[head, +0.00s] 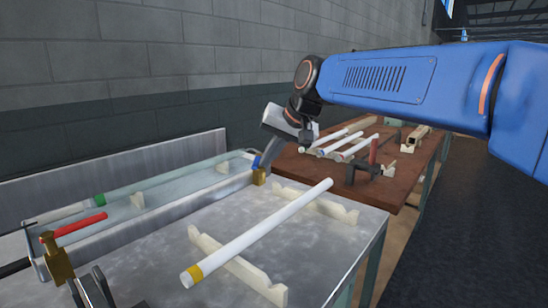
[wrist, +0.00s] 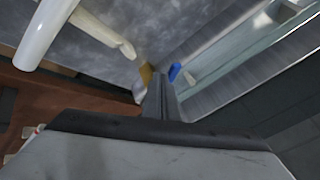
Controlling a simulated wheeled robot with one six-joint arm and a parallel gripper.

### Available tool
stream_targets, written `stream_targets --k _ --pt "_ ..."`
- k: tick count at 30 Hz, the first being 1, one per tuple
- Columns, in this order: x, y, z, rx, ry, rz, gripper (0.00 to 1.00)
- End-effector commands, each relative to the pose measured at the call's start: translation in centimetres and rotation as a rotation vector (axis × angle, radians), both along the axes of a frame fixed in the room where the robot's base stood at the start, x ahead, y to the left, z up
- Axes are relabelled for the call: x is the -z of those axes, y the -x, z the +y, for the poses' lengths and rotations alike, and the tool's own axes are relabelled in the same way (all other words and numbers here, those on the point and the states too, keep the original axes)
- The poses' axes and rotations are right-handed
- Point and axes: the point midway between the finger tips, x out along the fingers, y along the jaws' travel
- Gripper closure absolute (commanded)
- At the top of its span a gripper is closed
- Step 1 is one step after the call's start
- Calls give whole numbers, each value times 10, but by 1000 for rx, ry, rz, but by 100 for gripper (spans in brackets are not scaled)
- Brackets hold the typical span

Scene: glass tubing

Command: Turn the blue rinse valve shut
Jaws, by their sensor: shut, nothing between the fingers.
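The blue rinse valve handle (head: 256,162) stands on a brass valve body (head: 259,178) at the far right corner of the metal trough. In the wrist view the blue handle (wrist: 175,72) shows just right of my fingertips, and the brass body (wrist: 147,74) just left of them. My gripper (head: 268,152) reaches down at the valve from above. In the wrist view its fingers (wrist: 160,88) are shut with nothing between them, close beside the handle. I cannot tell whether they touch it. The fingers hide part of the valve.
A second valve with a red handle (head: 80,226) stands at the near left. A white tube with a yellow band (head: 255,235) rests on cream supports on the metal table. The trough (head: 160,205) holds a glass tube. A brown table (head: 340,170) behind carries more tubes.

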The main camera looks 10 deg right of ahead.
Motion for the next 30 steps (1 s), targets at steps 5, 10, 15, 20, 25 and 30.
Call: stream_targets --k 5,10,15,20,25,30 --pt "1 1 13 111 1 0 100" --pt "0 0 21 214 2 0 100" --pt "0 -1 27 301 0 1 100" --pt "0 -3 32 316 -1 1 100" --pt "1 -5 38 315 -1 2 100" --pt "1 -7 44 315 0 3 100"
